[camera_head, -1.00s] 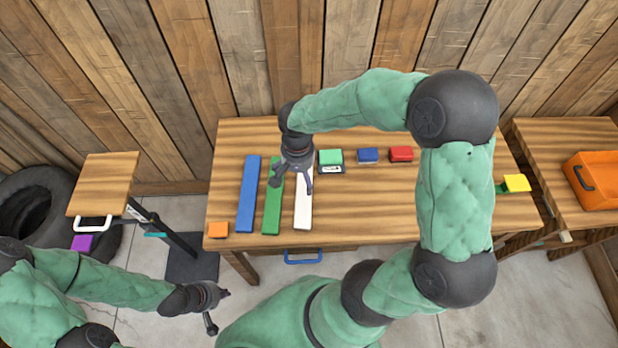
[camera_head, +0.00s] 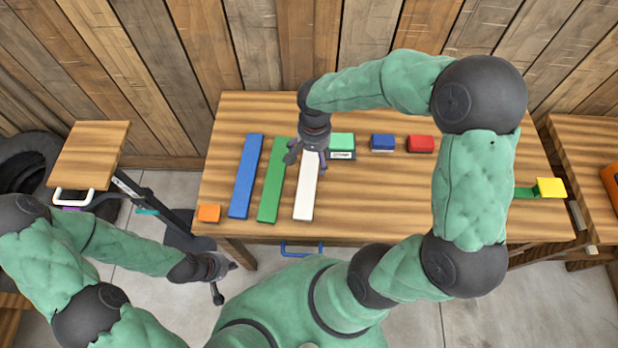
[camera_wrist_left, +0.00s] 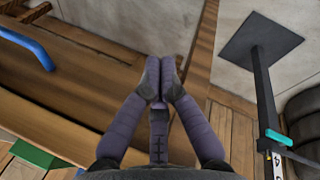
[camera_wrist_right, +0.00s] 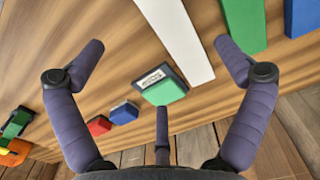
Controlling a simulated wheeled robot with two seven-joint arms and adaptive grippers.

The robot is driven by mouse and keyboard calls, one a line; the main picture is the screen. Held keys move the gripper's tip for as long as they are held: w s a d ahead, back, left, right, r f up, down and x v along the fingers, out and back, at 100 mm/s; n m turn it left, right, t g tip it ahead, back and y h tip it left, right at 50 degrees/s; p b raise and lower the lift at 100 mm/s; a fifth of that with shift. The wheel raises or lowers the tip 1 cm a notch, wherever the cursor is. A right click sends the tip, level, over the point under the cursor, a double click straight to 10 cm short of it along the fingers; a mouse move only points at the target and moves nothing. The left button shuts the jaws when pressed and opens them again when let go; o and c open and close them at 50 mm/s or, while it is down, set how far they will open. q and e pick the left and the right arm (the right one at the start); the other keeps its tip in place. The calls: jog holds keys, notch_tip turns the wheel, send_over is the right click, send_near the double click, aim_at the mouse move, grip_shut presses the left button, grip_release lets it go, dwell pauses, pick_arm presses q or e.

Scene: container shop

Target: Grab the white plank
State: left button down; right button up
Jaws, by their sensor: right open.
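The white plank (camera_head: 307,192) lies flat on the wooden table, right of the green plank (camera_head: 273,185) and the blue plank (camera_head: 245,180). My right gripper (camera_head: 308,161) is open over the far end of the white plank and partly hides it. In the right wrist view, the white plank (camera_wrist_right: 178,40) reaches in from the top between the widely spread fingers (camera_wrist_right: 160,55), nearer the right finger. Nothing is held there. My left gripper (camera_head: 226,280) is low in front of the table; in the left wrist view its fingertips (camera_wrist_left: 160,80) meet with nothing between them.
A green-topped block (camera_head: 342,142), a blue block (camera_head: 382,142) and a red block (camera_head: 420,144) stand right of the planks. An orange block (camera_head: 208,213) is at the left front corner.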

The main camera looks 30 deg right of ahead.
jog(key=f, duration=0.1)
jog(key=b, duration=0.2)
send_over(312, 174)
jog(key=f, duration=0.5)
jog(key=shift+s+d+f, duration=0.1)
jog(key=shift+s+f, duration=0.1)
jog(key=shift+w+f+b, duration=0.15)
jog(key=shift+f+b, duration=0.3)
jog(key=shift+f, duration=0.9)
jog(key=shift+w+f+b, duration=0.1)
jog(key=shift+f+b, duration=0.35)
jog(key=shift+f, duration=0.85)
jog(key=c, duration=1.3)
